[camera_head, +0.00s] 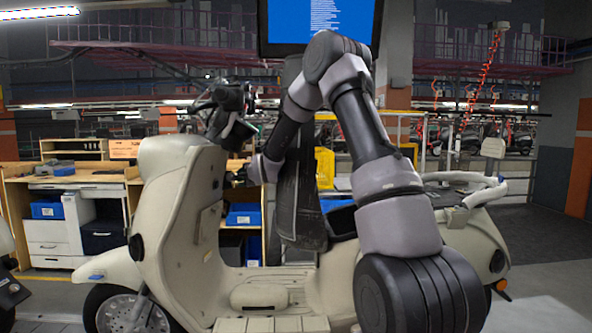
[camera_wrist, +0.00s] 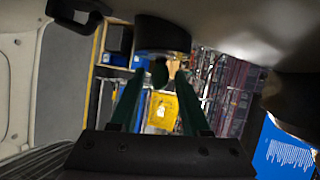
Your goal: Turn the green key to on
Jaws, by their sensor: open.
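A cream scooter (camera_head: 178,190) stands side-on in the head view, its handlebar at the upper left. My gripper (camera_head: 238,178) is close behind its front shield, below the handlebar. In the wrist view my gripper (camera_wrist: 159,76) is open, its two dark fingers pointing at a dark round lock housing (camera_wrist: 163,36). A small dark greenish knob, seemingly the green key (camera_wrist: 158,73), shows between the fingertips, below the housing. I see a gap on each side of it, and cannot tell how deep it sits between them. Its on/off setting cannot be read. In the head view the key is hidden.
The scooter's cream body (camera_wrist: 60,95) lies close on the left of the wrist view, and another pale part overhangs at the top right. A workbench (camera_head: 100,180) with blue bins stands behind. A screen (camera_head: 318,20) hangs above.

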